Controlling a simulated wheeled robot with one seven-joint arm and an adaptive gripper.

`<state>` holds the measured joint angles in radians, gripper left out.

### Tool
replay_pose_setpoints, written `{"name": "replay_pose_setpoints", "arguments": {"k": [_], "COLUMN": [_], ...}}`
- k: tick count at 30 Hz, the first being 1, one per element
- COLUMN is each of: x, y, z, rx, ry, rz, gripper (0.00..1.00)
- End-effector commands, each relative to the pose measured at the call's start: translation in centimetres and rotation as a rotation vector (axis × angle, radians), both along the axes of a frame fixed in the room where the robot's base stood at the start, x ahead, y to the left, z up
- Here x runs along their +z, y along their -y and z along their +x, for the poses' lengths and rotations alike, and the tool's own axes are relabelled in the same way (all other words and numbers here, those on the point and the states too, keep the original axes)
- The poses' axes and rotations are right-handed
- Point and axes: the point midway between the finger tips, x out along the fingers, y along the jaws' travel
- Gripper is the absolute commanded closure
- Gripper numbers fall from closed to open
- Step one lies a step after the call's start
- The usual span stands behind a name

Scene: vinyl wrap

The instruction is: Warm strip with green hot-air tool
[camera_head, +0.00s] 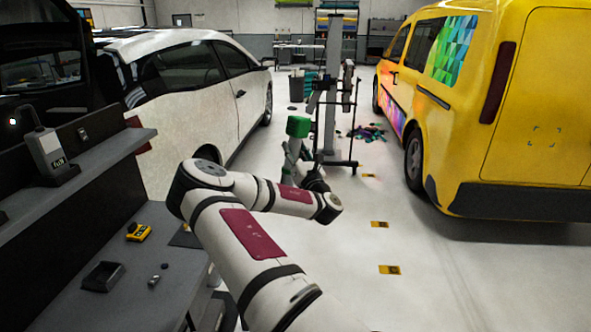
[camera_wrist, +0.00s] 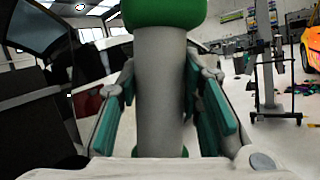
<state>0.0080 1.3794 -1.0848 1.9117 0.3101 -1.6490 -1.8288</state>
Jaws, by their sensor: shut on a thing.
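The green hot-air tool (camera_head: 298,126) is upright in my gripper (camera_head: 296,165), past the end of my arm in the head view. In the wrist view the tool (camera_wrist: 160,90) has a grey cylindrical body and a green top that runs out of the frame. My gripper (camera_wrist: 163,105) is shut on the grey body, with a teal-padded finger on each side. A little green shows at the body's lower end. I cannot pick out the strip with certainty in either view.
A yellow van (camera_head: 530,90) with multicoloured wrap stands at right, a white car (camera_head: 200,85) at left. A grey workbench (camera_head: 150,300) holds a yellow device (camera_head: 138,232) and black tray (camera_head: 103,276). A wheeled stand (camera_head: 333,80) is behind the tool. Floor beside the van is mostly clear.

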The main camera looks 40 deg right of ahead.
Motion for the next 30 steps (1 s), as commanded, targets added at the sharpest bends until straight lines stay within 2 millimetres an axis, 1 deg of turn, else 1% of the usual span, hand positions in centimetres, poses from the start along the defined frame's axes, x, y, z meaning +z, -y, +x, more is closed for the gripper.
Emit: {"name": "replay_pose_setpoints", "arguments": {"k": [1,3,8,30], "x": [0.6,0.9,0.8,0.2], "y": [-0.1,-0.3,-1.1,-8.8], "z": [0.1,0.4,1.6,11.3], "rx": [0.001,0.003,0.004,0.006], "ry": [0.003,0.004,0.004,0.006], "rz": [-0.004,-0.005,-0.004,-0.002], "gripper": [1.0,1.0,1.0,1.0]}}
